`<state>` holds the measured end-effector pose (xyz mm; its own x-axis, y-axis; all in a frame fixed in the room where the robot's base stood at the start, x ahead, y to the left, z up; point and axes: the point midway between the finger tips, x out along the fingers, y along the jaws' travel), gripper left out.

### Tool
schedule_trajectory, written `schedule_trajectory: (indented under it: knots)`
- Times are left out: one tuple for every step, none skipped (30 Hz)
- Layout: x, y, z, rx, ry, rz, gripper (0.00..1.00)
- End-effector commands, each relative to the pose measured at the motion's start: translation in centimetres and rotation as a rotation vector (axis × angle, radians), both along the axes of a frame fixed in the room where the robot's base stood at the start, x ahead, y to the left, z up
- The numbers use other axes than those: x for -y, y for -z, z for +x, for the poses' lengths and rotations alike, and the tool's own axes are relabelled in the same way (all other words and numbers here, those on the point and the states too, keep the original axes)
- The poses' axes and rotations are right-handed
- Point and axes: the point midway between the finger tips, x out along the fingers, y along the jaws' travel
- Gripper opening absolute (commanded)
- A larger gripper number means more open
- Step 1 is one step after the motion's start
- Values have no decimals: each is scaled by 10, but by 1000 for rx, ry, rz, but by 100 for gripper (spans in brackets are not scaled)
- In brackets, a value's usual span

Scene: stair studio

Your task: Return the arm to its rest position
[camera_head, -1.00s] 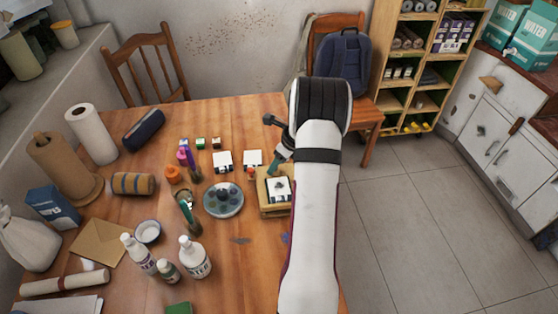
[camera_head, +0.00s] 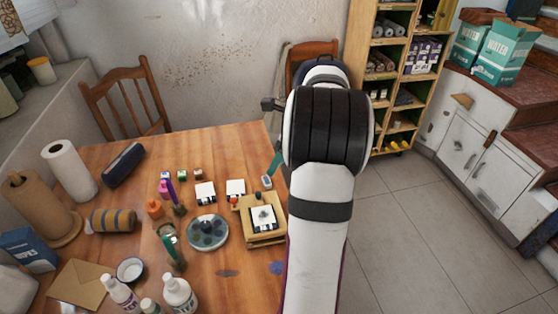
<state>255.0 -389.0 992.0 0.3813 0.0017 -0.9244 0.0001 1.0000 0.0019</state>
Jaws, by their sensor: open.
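My white and black arm (camera_head: 318,200) rises from the bottom of the view, over the right edge of the wooden table. My gripper (camera_head: 275,162) shows only in part, as a teal finger left of the arm's black joint; the rest is hidden behind the arm. It is open, with nothing visible in it. It appears above the table's far right part, apart from the wooden tray (camera_head: 248,241), which holds a white card with a dark picture (camera_head: 263,217).
A round grey palette (camera_head: 207,233), several bottles (camera_head: 180,296) and a paper roll (camera_head: 70,170) stand on the table. A wooden chair (camera_head: 127,100) is behind it, and another chair (camera_head: 315,48) with a backpack is behind my arm. The tiled floor at right is clear.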

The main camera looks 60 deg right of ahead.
Motion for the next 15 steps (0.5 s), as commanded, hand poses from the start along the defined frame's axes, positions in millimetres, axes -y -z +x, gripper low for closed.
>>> schedule_trajectory:
  knots:
    - [0,0,0,0,0,0,53]
    - [0,0,0,0,0,0,53]
    - [0,0,0,0,0,0,53]
    - [0,0,0,0,0,0,53]
    - [0,0,0,0,-1,0,53]
    - [-3,-1,2,-1,-11,-2,53]
    - [-8,-2,5,-2,-35,-7,53]
    - [-17,-6,10,-5,-76,-15,53]
    - [-37,-11,19,-11,-166,-31,53]
    - [-58,-17,27,-17,-259,-49,53]
    - [-85,-23,35,-23,-373,-71,53]
    - [-125,-31,43,-31,-552,-103,53]
    - [-158,-36,45,-35,-698,-129,53]
    - [-190,-41,44,-38,-849,-156,53]
    - [-233,-45,38,-39,-1055,-192,53]
